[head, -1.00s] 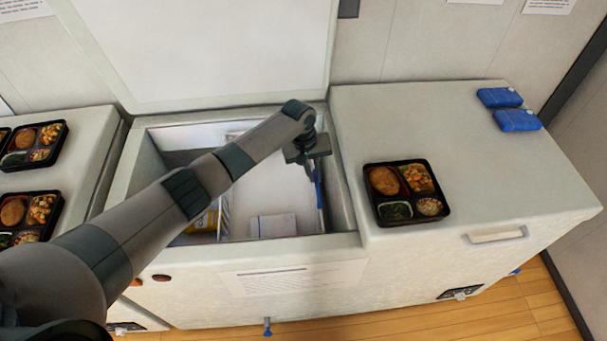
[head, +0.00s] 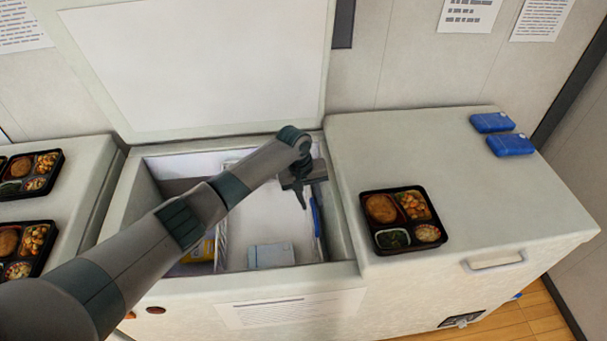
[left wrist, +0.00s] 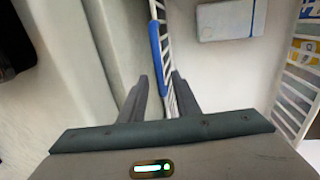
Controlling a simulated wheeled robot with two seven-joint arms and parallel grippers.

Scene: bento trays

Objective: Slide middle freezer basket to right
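The middle freezer basket is a white wire basket inside the open chest freezer (head: 240,316). Its wire wall with a blue handle (head: 315,215) runs along the right in the head view. In the left wrist view the blue handle (left wrist: 155,58) and wire wall run between my left gripper's fingers (left wrist: 160,85), with some gap showing. A pale box (head: 271,256) lies in the basket, also visible in the left wrist view (left wrist: 226,20). My left gripper (head: 302,197) points down into the freezer, open around the handle side. My right gripper is not in view.
Yellow packages (head: 200,250) sit left of the basket. The freezer lid (head: 200,60) stands open behind. A bento tray (head: 404,250) and two blue packs (head: 500,133) lie on the closed top at right. More bento trays (head: 28,172) lie at far left.

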